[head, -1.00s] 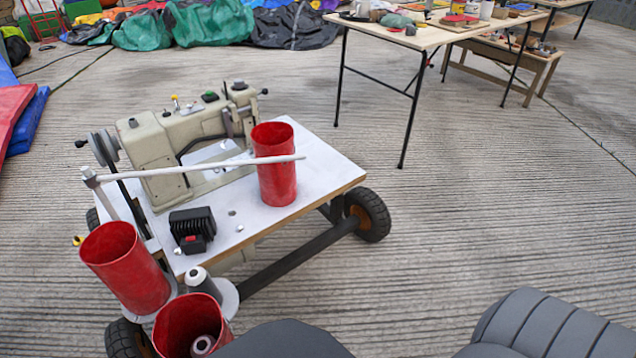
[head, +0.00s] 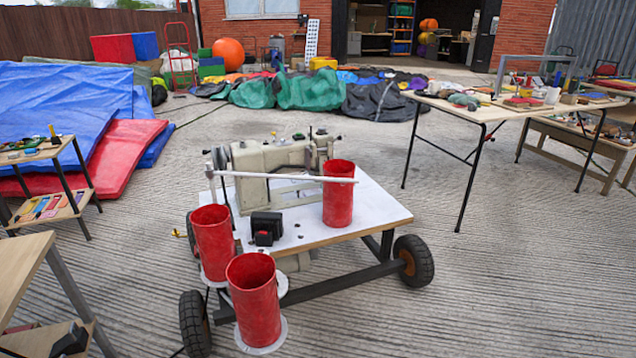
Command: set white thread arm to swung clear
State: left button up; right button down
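The white thread arm (head: 290,177) is a long thin bar on a post at the left of the wheeled sewing cart. It reaches right across the front of the beige sewing machine (head: 270,156), above the white table top (head: 372,205). Its free end overlaps the upper part of a red cylinder (head: 338,200) standing on the table top; I cannot tell whether they touch. Two more red cylinders stand at the cart's front left, one behind (head: 213,240) and one nearer (head: 254,305). Neither of my grippers is in view.
A work table with tools (head: 490,108) stands at the right. A small shelf (head: 48,152) and a wooden table corner (head: 22,265) are at the left. Blue and red mats (head: 110,165) lie behind. Open concrete lies right of the cart, which rests on black wheels (head: 413,262).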

aim_at(209, 174)
jog(key=u, duration=0.45)
jog(key=i, duration=0.55)
jog(key=u, duration=0.25)
